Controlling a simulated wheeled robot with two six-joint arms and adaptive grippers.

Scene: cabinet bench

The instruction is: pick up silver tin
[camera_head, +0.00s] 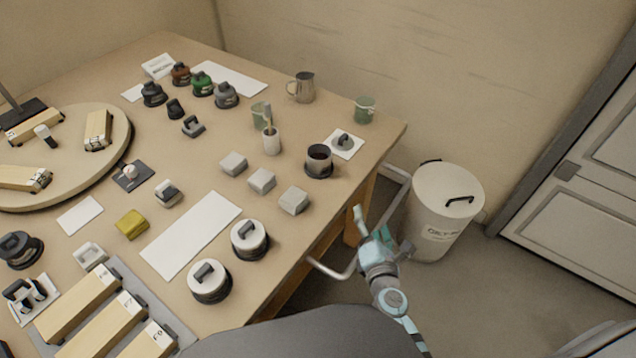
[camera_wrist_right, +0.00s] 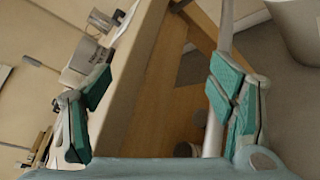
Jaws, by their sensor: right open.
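Two round tins with silver-white lids and dark handles stand near the table's front edge in the head view, one tin (camera_head: 249,239) behind the other tin (camera_head: 209,281). A smaller grey lidded piece (camera_head: 227,96) stands at the back among similar coloured ones. I cannot tell for certain which is the silver tin. My right gripper (camera_head: 380,232) is open and empty, beyond the table's right edge and to the right of the two tins. Its spread fingers also show in the right wrist view (camera_wrist_right: 158,105), with the table side between them. My left gripper is not in view.
Three pale blocks, one being a block (camera_head: 293,200), and a dark cup (camera_head: 319,160) stand near the right edge. A metal rail (camera_head: 332,271) runs beside the table. A white bin (camera_head: 444,210) stands on the floor to the right. A white sheet (camera_head: 191,234) lies left of the tins.

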